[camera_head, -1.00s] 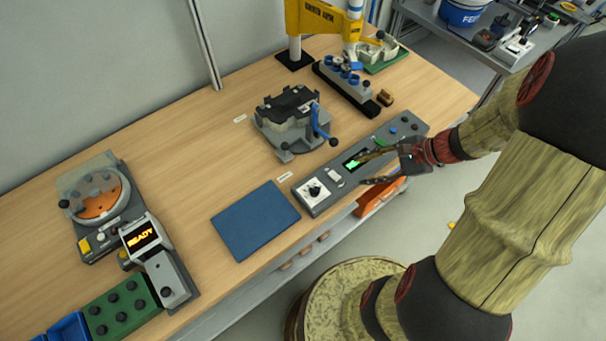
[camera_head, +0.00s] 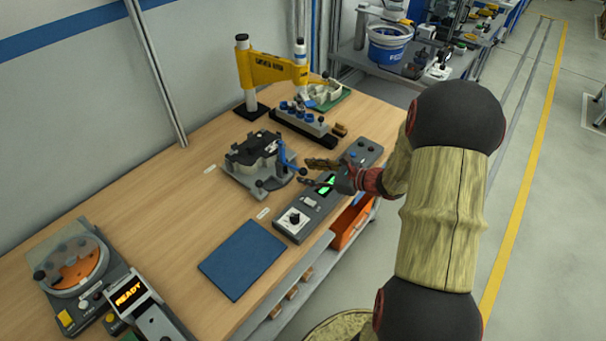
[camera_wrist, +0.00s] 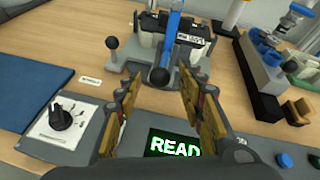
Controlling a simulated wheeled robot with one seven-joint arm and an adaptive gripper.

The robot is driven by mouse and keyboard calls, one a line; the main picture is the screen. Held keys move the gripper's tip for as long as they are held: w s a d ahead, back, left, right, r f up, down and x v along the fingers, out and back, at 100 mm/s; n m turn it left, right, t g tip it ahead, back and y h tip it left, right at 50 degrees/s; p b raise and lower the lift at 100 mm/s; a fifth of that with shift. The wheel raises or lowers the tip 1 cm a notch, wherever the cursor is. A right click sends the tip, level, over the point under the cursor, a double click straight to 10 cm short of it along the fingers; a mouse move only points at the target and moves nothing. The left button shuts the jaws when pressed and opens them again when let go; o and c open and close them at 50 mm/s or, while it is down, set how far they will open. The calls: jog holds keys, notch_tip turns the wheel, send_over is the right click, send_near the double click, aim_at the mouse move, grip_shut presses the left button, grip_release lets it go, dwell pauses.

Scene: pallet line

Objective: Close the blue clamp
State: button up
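The blue clamp (camera_head: 286,158) is a blue lever with a dark ball knob on the right side of a grey fixture (camera_head: 240,180). The fixture holds a black and pale part (camera_head: 256,150). In the wrist view the blue clamp lever (camera_wrist: 171,38) stands raised, its dark knob toward me. My gripper (camera_head: 316,172) is over the control panel, to the front right of the clamp. In the wrist view my gripper (camera_wrist: 164,92) is open and empty. The knob appears ahead, between the fingertips in the picture; I see no contact.
A control panel (camera_head: 310,207) with a green screen and a dial lies beneath my gripper. A blue mat (camera_head: 243,258) lies left of it. A yellow-armed press (camera_head: 270,70) and a rack with blue knobs (camera_head: 300,119) stand behind. Open wood lies left of the fixture.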

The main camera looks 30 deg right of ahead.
jog(key=shift+x, duration=1.25)
jog(key=shift+c, duration=1)
jog(key=c, duration=0.7)
grip_shut()
